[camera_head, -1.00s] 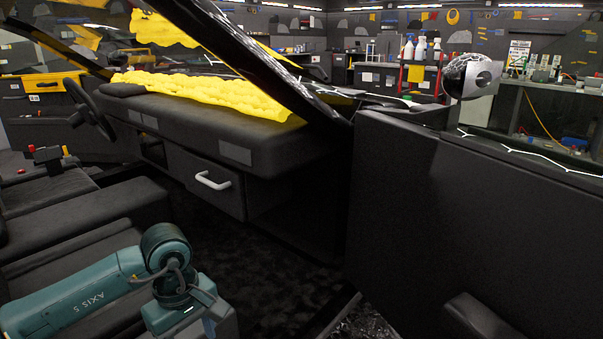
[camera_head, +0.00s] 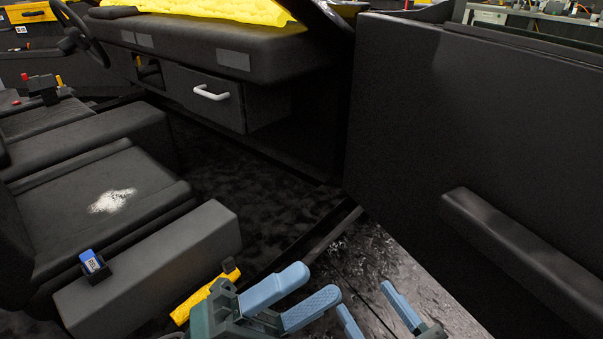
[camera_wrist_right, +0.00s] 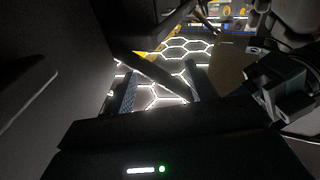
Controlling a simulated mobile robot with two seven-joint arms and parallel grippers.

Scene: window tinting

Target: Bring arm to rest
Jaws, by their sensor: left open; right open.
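My left gripper (camera_head: 316,283) is at the bottom middle of the head view, its two blue fingers apart with nothing between them. My right gripper (camera_head: 364,297) is just right of it, its blue fingers also apart and empty. Both are near the door opening, in front of the dark floor and sill. In the right wrist view, the right gripper's fingers (camera_wrist_right: 161,68) are spread, with bright hexagonal floor lines beyond them. Most of both arms is out of the head view.
The open car door (camera_head: 440,130) stands on the right, with its armrest (camera_head: 520,250). The seat (camera_head: 90,180) on the left bears a white patch. A blue item (camera_head: 92,261) sits in a holder on the grey box (camera_head: 170,262). The dashboard (camera_head: 200,45) is behind.

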